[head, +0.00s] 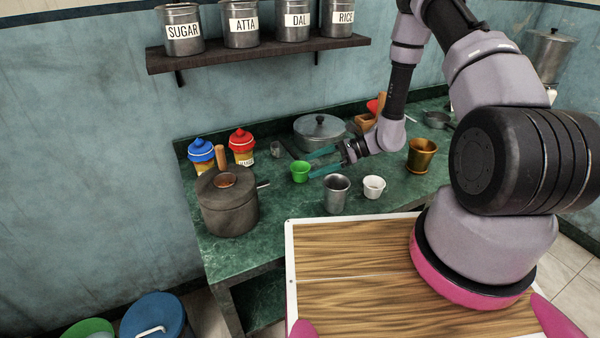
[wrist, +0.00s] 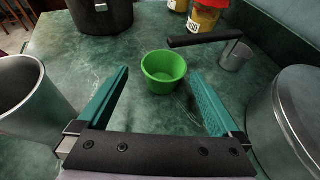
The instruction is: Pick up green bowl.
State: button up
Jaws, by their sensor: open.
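The green bowl (head: 300,172) is small and stands upright on the green marble counter, left of my gripper in the head view. In the wrist view the green bowl (wrist: 163,71) sits ahead, between the lines of the two teal fingers and at about the level of their tips. My gripper (head: 314,162) is open and empty, low over the counter; its fingers also frame the bowl in the wrist view (wrist: 160,75). No finger visibly touches the bowl.
A steel tumbler (head: 336,194) and a white cup (head: 374,187) stand in front of my gripper. A lidded pot (head: 319,131) is behind it. A dark cooker (head: 228,200) and two jars (head: 242,147) are left. A black handle (wrist: 205,38) extends near the bowl.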

aim_at(300, 169)
jog(key=shift+w+f+x, duration=0.1)
jog(key=shift+f+x, duration=0.05)
jog(key=shift+x, duration=1.2)
jog(key=shift+w+f+x, duration=0.15)
jog(key=shift+x, duration=1.2)
jog(key=c, duration=1.3)
jog(key=shift+o, duration=0.2)
